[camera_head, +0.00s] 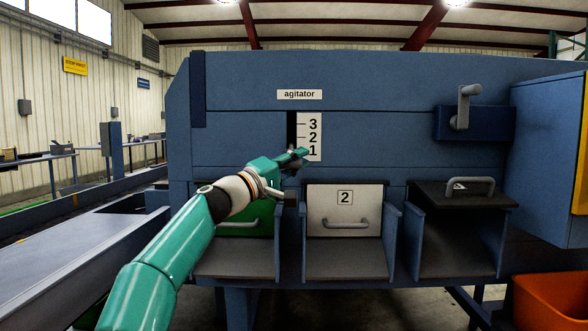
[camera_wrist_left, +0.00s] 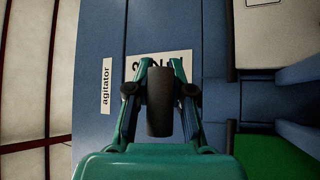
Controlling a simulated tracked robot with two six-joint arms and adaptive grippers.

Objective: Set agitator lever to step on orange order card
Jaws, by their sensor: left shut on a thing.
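The agitator scale (camera_head: 309,137) is a white plate marked 3, 2, 1 from top to bottom, beside a dark vertical slot (camera_head: 292,128) under the "agitator" label (camera_head: 299,94). My left gripper (camera_head: 297,157) is at the lower end of the slot, level with the 1. In the left wrist view its fingers (camera_wrist_left: 159,105) are closed on both sides of a dark rounded lever handle (camera_wrist_left: 159,88). The handle and fingers partly cover the scale (camera_wrist_left: 177,58) there. In the head view my gripper hides the lever. I cannot identify an orange order card. My right gripper is not in view.
Below are a green flap (camera_head: 245,222), a white flap marked 2 (camera_head: 344,210) and a raised dark flap (camera_head: 460,192), all with handles. A grey crank handle (camera_head: 464,105) is at the upper right. An orange bin (camera_head: 550,303) stands at the lower right.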

